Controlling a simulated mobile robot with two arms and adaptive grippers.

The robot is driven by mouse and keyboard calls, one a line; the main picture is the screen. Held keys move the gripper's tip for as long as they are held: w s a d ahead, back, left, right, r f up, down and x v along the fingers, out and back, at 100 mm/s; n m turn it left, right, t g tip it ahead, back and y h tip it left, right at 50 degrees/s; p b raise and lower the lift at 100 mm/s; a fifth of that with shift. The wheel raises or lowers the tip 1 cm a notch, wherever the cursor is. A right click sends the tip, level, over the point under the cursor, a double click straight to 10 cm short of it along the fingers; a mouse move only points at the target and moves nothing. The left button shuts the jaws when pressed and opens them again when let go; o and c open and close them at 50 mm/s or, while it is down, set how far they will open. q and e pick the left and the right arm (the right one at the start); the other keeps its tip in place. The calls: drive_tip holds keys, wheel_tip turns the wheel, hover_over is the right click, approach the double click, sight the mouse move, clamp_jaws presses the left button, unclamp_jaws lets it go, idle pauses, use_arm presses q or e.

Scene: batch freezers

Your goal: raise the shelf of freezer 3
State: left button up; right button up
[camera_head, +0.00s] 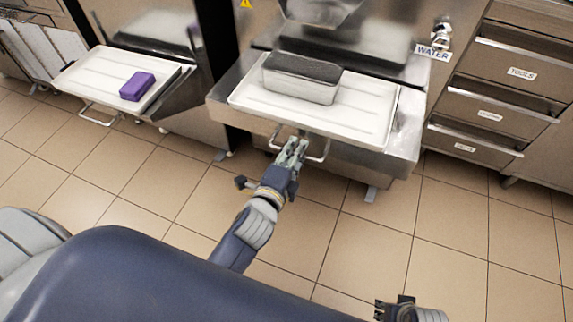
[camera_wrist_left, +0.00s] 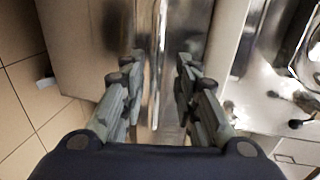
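The shelf (camera_head: 385,115) is a pale tray on a steel freezer, with a looped handle (camera_head: 318,155) below its front edge. A grey metal pan (camera_head: 300,85) stands on it. No freezer number is readable. My left gripper (camera_head: 292,146) is at the handle, at its left part. In the left wrist view its two fingers (camera_wrist_left: 162,65) stand apart, with shiny metal showing between and beyond them; I cannot tell whether they touch the handle. My right gripper (camera_head: 392,308) shows only partly at the bottom edge, away from the shelf.
Another shelf (camera_head: 88,78) with a purple block (camera_head: 137,86) is at the left. Drawers (camera_head: 490,112) labelled TOOLS and others stand at the right, beside a WATER label (camera_head: 433,52). The tiled floor (camera_head: 350,240) before the freezer is clear.

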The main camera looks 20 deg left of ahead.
use_arm(q)
drive_tip(key=v, duration=1.1)
drive_tip(key=shift+s, duration=0.15)
